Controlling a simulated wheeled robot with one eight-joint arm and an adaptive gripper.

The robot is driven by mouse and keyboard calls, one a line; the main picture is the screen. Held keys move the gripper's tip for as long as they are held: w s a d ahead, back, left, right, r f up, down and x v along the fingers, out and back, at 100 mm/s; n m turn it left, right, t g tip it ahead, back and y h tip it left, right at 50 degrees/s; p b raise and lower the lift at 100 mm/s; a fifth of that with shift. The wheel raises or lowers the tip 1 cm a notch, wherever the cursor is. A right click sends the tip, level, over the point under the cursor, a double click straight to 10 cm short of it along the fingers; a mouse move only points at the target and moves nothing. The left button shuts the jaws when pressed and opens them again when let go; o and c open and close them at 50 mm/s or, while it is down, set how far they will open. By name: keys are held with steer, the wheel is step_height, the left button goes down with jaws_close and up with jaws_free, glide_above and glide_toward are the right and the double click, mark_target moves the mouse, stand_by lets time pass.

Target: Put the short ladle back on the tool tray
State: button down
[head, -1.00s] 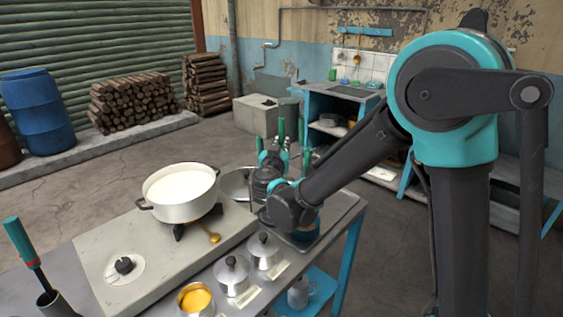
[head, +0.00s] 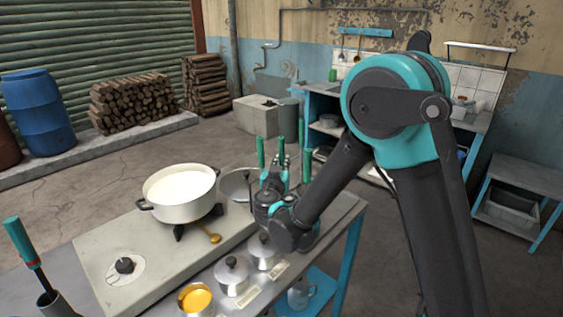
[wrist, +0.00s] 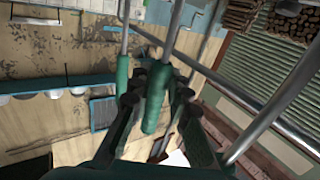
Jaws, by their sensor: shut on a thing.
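My gripper (head: 276,172) is over the far right end of the work table, among several upright green-handled tools. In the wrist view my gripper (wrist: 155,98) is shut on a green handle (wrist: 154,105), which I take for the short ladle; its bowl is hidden. Another green handle (wrist: 122,75) on a metal rod stands close beside the fingers. In the head view green handles (head: 260,152) rise around the gripper, and I cannot tell which one is held. The tool tray (head: 347,203) is at the table's right end, mostly covered by my arm.
A silver lid (head: 235,184) lies behind. Lidded canisters (head: 232,275) and an open tin (head: 195,298) line the front edge. A green-handled tool (head: 22,243) stands at left.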

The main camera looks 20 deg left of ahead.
steer(key=c, duration=1.4)
jaws_free()
steer(key=shift+c, duration=0.2)
steer(key=s+d, duration=0.2)
steer(key=s, duration=0.9)
steer(key=shift+s+d, duration=0.15)
steer(key=shift+s, duration=0.2)
steer(key=shift+r, duration=0.1)
